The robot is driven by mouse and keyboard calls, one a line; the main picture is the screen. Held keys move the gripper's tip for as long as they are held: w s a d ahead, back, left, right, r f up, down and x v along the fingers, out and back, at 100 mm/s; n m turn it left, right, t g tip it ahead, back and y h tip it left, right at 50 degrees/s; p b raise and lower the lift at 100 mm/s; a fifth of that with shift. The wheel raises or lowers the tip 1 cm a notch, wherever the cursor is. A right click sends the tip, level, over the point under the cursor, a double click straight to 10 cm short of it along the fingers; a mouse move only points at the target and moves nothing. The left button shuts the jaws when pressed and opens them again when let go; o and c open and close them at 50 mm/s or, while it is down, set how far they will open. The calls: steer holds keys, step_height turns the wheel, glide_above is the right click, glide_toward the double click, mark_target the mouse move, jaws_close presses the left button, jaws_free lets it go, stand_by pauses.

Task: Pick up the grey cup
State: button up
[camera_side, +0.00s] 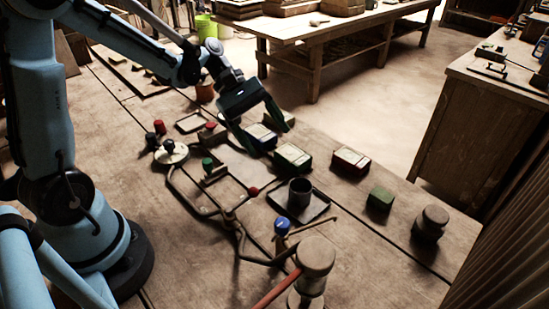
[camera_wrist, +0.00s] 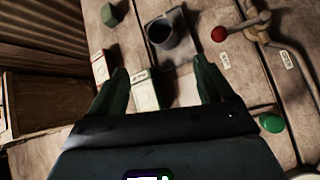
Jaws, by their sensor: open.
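The grey cup (camera_side: 300,193) stands upright on a dark flat plate (camera_side: 318,208) near the middle of the bench in the side view. In the wrist view the cup (camera_wrist: 160,33) and plate (camera_wrist: 184,48) show at the top, beyond the fingertips. My gripper (camera_side: 269,141) is open and empty. It is above the bench, behind and left of the cup in the side view, close to the blue-and-white box (camera_side: 261,137). In the wrist view my gripper (camera_wrist: 160,68) has its fingers spread wide, with nothing held between them.
A green box (camera_side: 292,156), red box (camera_side: 351,161) and green block (camera_side: 380,199) stand along the bench. A metal linkage carries a red knob (camera_side: 253,191); a blue knob (camera_side: 282,227) is near the cup. A wooden mallet (camera_side: 316,256) stands in front.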

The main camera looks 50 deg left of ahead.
steer(key=a+f+n+h, duration=0.1)
steer(key=a+f+n+g+h, duration=0.1)
steer(key=f+n+h, duration=0.1)
steer(key=shift+w+a+h, duration=0.15)
steer(key=shift+w+h, duration=0.05)
steer(key=shift+h, duration=0.1)
glide_toward(308, 195)
steer(key=x, duration=0.5)
steer(key=shift+w+f, duration=0.2)
steer(key=shift+f, duration=0.25)
steer(key=c, duration=1.1)
steer(key=shift+c, duration=0.3)
steer(key=shift+r, duration=0.2)
